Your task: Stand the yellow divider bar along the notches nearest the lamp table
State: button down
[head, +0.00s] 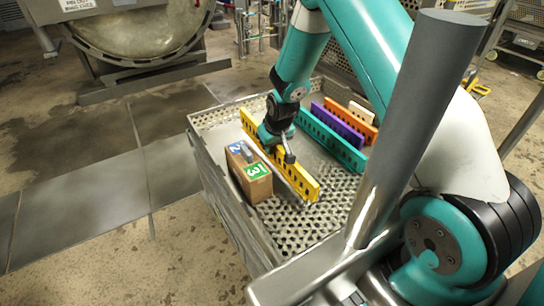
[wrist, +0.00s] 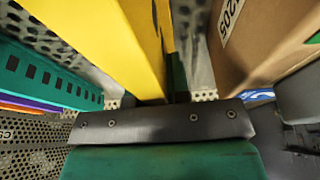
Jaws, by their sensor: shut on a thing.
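The yellow divider bar (head: 304,183) is long and has a row of holes. It stands on edge in the perforated metal crate (head: 236,112), running from the back left toward the front right. My gripper (head: 282,140) is shut on it near its middle, from above. In the wrist view the yellow bar (wrist: 115,40) fills the upper middle, between the jaws. I cannot tell whether its ends sit in notches. The lamp table is not clearly identifiable in these views.
A cardboard box (head: 257,186) with blue and green labels stands close left of the bar. Teal (head: 331,142), purple (head: 338,125) and orange (head: 350,122) divider bars stand at the right of the crate. Bare perforated floor lies between the yellow and teal bars.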

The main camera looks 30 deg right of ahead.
aim_at(272, 156)
jog(key=shift+f, duration=1.9)
jog(key=shift+f+b, duration=0.1)
jog(key=shift+b, duration=0.25)
jog(key=c, duration=1.1)
grip_release()
jog(key=p+v, duration=0.2)
jog(key=v, duration=1)
